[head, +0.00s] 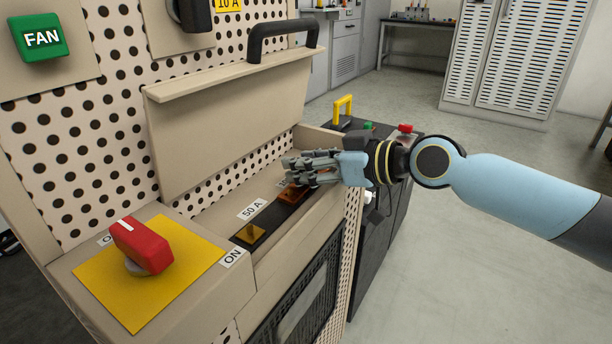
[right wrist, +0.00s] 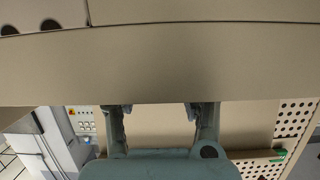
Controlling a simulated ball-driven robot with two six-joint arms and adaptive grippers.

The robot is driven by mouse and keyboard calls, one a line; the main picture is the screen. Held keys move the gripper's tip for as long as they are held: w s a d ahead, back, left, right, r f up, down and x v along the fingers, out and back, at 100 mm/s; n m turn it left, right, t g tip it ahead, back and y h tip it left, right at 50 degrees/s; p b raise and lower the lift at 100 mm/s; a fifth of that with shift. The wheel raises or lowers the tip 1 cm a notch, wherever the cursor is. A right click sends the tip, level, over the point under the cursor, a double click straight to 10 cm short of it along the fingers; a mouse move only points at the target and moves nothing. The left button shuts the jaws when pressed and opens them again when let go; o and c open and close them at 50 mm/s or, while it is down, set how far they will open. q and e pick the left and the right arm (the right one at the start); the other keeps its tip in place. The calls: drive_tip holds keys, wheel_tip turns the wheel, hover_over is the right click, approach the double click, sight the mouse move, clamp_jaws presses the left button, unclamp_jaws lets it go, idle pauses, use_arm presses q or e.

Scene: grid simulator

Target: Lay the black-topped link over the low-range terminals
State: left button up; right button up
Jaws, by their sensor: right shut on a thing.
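My right gripper (head: 290,168) is over the far part of the open recess in the beige cabinet, its fingers just above an orange-brown metal piece (head: 291,194). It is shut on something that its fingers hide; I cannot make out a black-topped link. In the right wrist view the fingers (right wrist: 158,110) stand apart before beige panels, and no held thing shows between them. A dark strip (head: 272,220) runs along the recess floor to a brass terminal (head: 250,234) beside the 50 A label (head: 252,209). My left gripper is not in view.
A raised beige lid (head: 235,120) with a black handle (head: 283,38) stands behind the recess. A red knob (head: 142,246) sits on a yellow plate at front left. A black cabinet (head: 385,225) with a yellow handle (head: 342,108) stands beyond. Open floor lies at right.

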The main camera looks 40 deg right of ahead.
clamp_jaws()
drive_tip(key=shift+r, duration=0.4)
wheel_tip(320, 180, up, 4)
drive_tip(key=p, duration=0.2)
drive_tip(key=shift+p, duration=0.35)
use_arm(q)
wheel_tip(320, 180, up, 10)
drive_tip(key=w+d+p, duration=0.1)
drive_tip(key=p, duration=0.7)
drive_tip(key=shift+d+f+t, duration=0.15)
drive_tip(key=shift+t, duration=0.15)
use_arm(e)
drive_tip(key=s+d+r, duration=0.6)
drive_tip(key=s+d, duration=0.2)
drive_tip(key=shift+d+r, duration=0.15)
drive_tip(key=shift+s, duration=0.1)
